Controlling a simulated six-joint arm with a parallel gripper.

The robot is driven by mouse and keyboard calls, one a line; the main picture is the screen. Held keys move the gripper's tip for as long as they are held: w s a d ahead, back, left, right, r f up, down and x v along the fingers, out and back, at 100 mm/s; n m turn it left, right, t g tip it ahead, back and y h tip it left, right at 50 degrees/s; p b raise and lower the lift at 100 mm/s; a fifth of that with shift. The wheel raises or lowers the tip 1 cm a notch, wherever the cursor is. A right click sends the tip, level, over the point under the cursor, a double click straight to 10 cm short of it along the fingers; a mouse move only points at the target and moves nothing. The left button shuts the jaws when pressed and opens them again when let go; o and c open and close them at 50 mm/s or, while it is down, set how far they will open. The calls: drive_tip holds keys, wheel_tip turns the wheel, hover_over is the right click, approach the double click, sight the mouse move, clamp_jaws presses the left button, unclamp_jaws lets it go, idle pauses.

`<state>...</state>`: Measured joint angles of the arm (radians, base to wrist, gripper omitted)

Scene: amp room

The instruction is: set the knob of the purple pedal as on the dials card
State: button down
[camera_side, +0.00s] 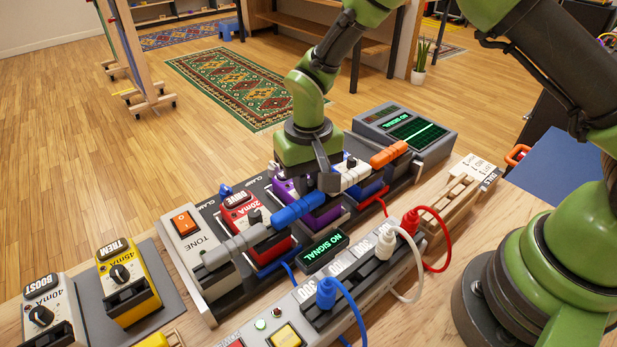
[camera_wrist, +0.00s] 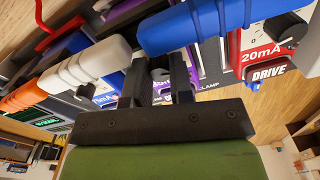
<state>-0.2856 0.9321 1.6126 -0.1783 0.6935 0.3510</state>
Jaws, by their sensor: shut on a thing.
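The knob's pointer is hidden. The purple pedal's face (camera_wrist: 211,62) shows beside the fingers. A small white card (camera_side: 482,166), which seems to be the dials card, is at the board's right end; its marks are too small to read.
A blue jumper (camera_side: 299,210) and a white jumper (camera_side: 354,176) lie close on either side of my gripper. The red DRIVE pedal (camera_side: 240,212) is to the left. A display (camera_side: 325,249) reads NO SIGNAL. Plugged cables loop in front. Yellow TREM (camera_side: 126,277) and white BOOST (camera_side: 45,312) pedals stand apart.

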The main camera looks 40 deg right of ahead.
drive_tip(key=n, duration=0.6)
drive_tip(key=shift+n, duration=0.4)
idle(0.4)
drive_tip(key=c, duration=1.3)
unclamp_jaws()
drive_tip(key=shift+o, duration=0.2)
drive_tip(key=shift+r, duration=0.1)
wheel_tip(320, 180, up, 10)
